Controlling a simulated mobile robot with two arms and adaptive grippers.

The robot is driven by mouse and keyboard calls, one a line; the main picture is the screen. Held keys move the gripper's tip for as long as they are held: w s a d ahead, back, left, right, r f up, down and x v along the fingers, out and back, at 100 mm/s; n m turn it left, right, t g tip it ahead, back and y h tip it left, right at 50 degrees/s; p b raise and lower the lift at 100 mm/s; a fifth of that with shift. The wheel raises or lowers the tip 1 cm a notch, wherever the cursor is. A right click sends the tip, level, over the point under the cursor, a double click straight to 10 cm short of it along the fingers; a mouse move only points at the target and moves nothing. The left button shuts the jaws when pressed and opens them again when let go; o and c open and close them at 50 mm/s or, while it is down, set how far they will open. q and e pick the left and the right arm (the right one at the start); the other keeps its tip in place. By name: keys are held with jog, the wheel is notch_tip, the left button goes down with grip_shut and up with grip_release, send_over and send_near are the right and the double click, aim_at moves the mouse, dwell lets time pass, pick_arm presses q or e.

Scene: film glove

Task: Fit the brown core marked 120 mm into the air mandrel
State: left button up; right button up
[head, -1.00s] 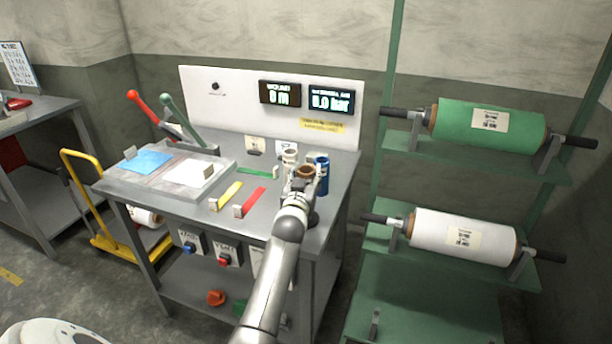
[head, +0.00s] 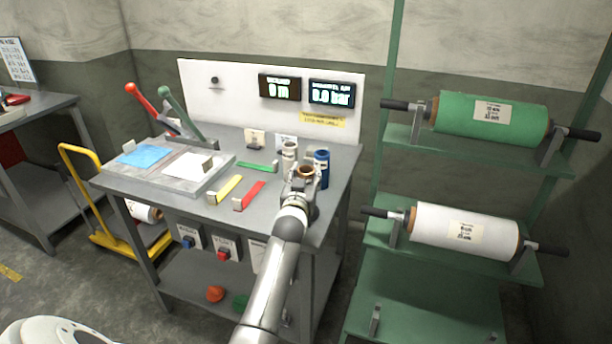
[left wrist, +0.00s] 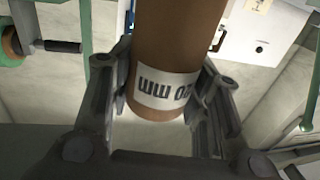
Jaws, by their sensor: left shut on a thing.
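In the left wrist view the brown core (left wrist: 175,45) sits between the two fingers, with a white label reading upside down "20 mm"; the label's first part is hidden or turned away. The head view does not show whether the core touches the bench. I cannot make out the air mandrel for certain in either view. My right gripper is not in view.
A white tube (head: 289,156) and a blue tube (head: 321,168) stand close to the core. Red (head: 250,195), yellow (head: 226,189) and green (head: 257,167) strips lie on the bench (head: 262,222). A green rack (head: 430,290) with green and white rolls stands at right.

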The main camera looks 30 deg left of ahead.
pick_arm(q)
jog(key=shift+f+b, duration=1)
jog(key=shift+f, duration=0.5)
jog(key=o, duration=1.1)
jog(key=shift+c, duration=0.2)
jog(key=shift+s, duration=0.1)
jog(key=v, duration=1.2)
